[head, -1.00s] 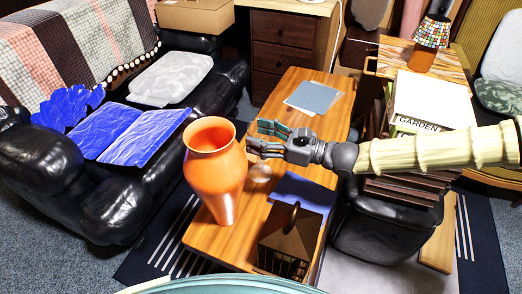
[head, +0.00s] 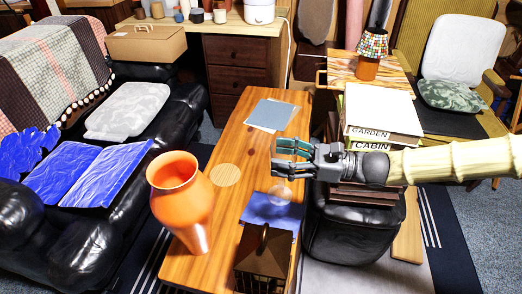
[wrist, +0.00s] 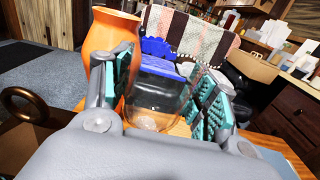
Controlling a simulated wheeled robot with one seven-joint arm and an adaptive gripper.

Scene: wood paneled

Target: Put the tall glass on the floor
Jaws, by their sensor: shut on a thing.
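My gripper (head: 290,152) is shut on a clear, tall glass (head: 281,192), over the table's right side in the head view. The glass is see-through there and only its lower end shows faintly, close to a blue sheet. In the wrist view the glass (wrist: 158,95) stands between the two teal-padded fingers (wrist: 160,92), which press its sides. I cannot tell how far its base is above the table. The wooden table (head: 215,235) lies under it. The blue-grey floor (head: 458,222) shows at the right.
An orange vase (head: 182,200) stands left of my gripper. A round coaster (head: 225,174) lies bare beside it. A dark lantern (head: 263,262) stands at the table's front. A black stool (head: 345,228) with stacked books (head: 383,112) stands close on the right. A black sofa (head: 95,235) is on the left.

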